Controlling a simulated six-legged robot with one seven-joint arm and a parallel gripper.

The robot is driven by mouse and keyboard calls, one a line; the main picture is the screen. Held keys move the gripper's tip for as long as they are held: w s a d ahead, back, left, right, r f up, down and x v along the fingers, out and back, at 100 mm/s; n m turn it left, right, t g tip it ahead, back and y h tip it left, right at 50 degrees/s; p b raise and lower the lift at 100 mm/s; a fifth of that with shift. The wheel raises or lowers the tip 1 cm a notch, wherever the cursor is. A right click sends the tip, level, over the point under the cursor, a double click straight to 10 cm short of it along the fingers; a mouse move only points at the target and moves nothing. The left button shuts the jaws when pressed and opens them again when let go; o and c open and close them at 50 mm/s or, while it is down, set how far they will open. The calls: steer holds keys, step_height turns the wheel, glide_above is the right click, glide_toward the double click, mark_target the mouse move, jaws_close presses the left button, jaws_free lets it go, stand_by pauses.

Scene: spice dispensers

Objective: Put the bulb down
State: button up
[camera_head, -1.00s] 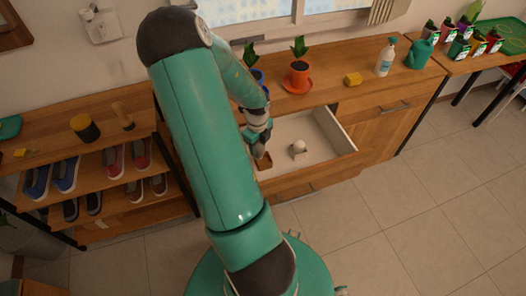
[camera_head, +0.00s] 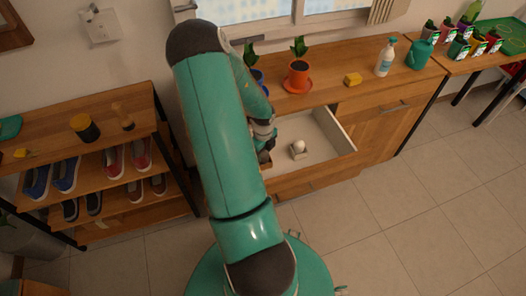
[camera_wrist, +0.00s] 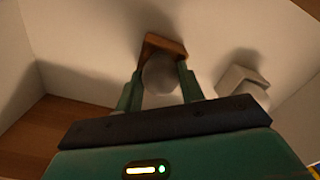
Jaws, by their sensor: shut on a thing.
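In the wrist view, my gripper (camera_wrist: 161,72) has its two green fingers on either side of a round grey-white bulb (camera_wrist: 160,76) and is shut on it. A small brown wooden holder (camera_wrist: 165,42) is at the bulb's far end; I cannot tell if the two touch. In the head view, my gripper (camera_head: 264,140) is over the left part of an open drawer (camera_head: 342,133), and my arm hides the bulb it holds. A second round white thing (camera_head: 299,146) sits on a small pale square base in the drawer; it also shows in the wrist view (camera_wrist: 243,85).
The drawer's pale floor is clear around the second base. The counter above holds an orange potted plant (camera_head: 297,76), a yellow sponge (camera_head: 352,79), a spray bottle (camera_head: 385,58) and a green watering can (camera_head: 419,54). A shoe rack (camera_head: 100,200) stands left.

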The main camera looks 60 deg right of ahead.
steer(key=shift+a+f, duration=0.1)
steer(key=shift+f, duration=0.1)
steer(key=shift+s+a+f, duration=0.1)
steer(key=shift+f, duration=0.1)
steer(key=o, duration=1.1)
steer(key=shift+c, duration=0.2)
steer(key=shift+f, duration=0.1)
steer(key=shift+r, duration=0.35)
step_height(320, 180, up, 13)
steer(key=shift+d+f, duration=0.15)
steer(key=shift+d, duration=0.05)
